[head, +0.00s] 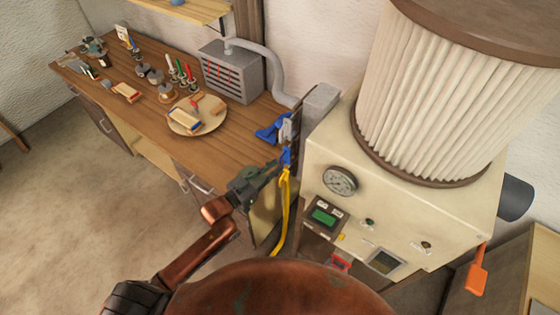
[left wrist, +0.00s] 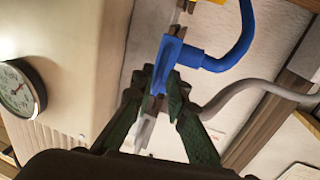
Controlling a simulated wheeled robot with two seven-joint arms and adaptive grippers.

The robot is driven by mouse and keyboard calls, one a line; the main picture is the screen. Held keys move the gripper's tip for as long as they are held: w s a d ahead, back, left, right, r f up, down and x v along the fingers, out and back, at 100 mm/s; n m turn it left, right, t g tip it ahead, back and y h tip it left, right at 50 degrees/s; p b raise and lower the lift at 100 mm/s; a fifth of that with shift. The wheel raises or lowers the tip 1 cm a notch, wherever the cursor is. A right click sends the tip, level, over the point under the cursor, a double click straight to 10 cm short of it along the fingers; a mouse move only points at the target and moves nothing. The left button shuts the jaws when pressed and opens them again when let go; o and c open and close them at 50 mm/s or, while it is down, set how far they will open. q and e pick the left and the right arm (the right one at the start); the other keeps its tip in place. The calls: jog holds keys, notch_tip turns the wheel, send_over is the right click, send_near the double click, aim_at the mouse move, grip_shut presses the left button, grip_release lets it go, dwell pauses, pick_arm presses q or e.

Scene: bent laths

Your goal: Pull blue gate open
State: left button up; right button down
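The blue gate's handle (left wrist: 164,66) is a flat blue tab in the left wrist view, with a blue curved pipe (left wrist: 243,42) beside it. In the head view the blue handle (head: 287,156) shows just beyond my left gripper (head: 278,168), and blue parts (head: 270,132) sit above it by the machine's left side. In the left wrist view the green fingers of my left gripper (left wrist: 161,78) converge on both sides of the tab and appear closed on it. The exact contact is partly hidden. My right gripper is in neither view.
A cream machine (head: 400,205) with a gauge (head: 340,181) and pleated filter (head: 440,90) stands close on the right. A yellow curved strip (head: 284,212) hangs below the blue handle. A wooden bench (head: 225,145) with tools lies behind left. Open floor (head: 80,200) is at left.

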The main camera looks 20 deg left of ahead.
aim_at(280, 163)
pick_arm(q)
jog(key=shift+p+x, duration=0.3)
jog(key=shift+x, duration=1.35)
grip_shut()
